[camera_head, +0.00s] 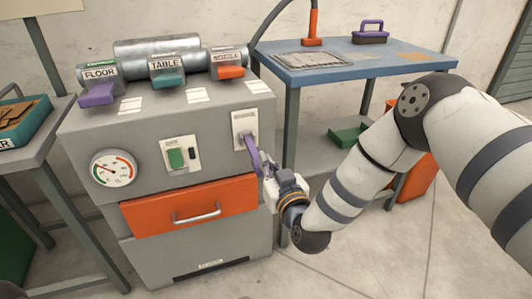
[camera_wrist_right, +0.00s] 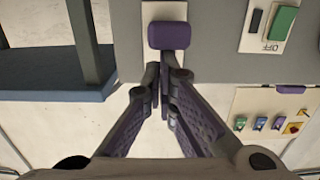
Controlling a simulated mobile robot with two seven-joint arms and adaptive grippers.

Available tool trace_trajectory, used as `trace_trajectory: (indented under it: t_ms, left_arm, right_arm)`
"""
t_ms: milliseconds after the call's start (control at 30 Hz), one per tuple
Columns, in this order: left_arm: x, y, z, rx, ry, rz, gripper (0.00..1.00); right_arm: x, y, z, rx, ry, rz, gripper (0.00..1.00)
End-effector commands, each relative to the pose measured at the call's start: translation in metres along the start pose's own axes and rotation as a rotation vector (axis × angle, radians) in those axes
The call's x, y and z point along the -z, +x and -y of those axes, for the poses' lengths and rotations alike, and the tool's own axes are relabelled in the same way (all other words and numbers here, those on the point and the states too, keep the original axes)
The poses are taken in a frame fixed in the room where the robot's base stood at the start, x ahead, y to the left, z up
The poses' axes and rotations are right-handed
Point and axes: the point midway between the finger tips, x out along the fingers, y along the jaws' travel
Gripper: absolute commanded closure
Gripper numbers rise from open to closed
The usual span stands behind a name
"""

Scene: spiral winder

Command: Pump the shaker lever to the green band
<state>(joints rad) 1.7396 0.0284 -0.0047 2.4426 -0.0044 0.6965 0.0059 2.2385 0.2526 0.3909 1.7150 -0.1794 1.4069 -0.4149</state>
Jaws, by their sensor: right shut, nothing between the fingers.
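The shaker lever (camera_head: 252,152) is purple and stands out from a white slotted plate on the right of the grey machine's front. Its purple knob (camera_wrist_right: 169,36) shows at the top middle of the right wrist view. My right gripper (camera_head: 268,172) is at the lever's lower end in the head view. In the right wrist view its fingers (camera_wrist_right: 162,85) are shut, empty, just below the knob; I cannot tell whether they touch it. A round dial (camera_head: 113,168) with coloured bands is on the machine's left; its needle is too small to read surely. My left gripper is not in view.
An orange drawer (camera_head: 190,205) with a metal handle is below a green switch (camera_head: 176,158). Floor, table and nozzle levers are on top of the machine. A blue workbench (camera_head: 350,62) stands right, behind my arm. A side table (camera_head: 45,140) stands left.

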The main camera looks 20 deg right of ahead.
Motion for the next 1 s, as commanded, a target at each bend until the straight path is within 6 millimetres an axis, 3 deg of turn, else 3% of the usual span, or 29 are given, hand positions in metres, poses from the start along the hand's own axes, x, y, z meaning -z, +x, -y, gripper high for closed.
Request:
trace_trajectory:
  t_ms: [33,233,1000]
  left_arm:
    - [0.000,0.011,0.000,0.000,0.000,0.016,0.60]
    - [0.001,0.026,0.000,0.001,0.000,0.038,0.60]
    - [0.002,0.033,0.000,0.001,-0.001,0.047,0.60]
  right_arm:
    - [-0.017,0.000,0.000,0.001,-0.001,-0.023,1.00]
    - [-0.031,0.002,0.001,0.001,-0.001,-0.149,1.00]
    - [-0.044,0.004,0.000,0.000,0.000,-0.148,1.00]
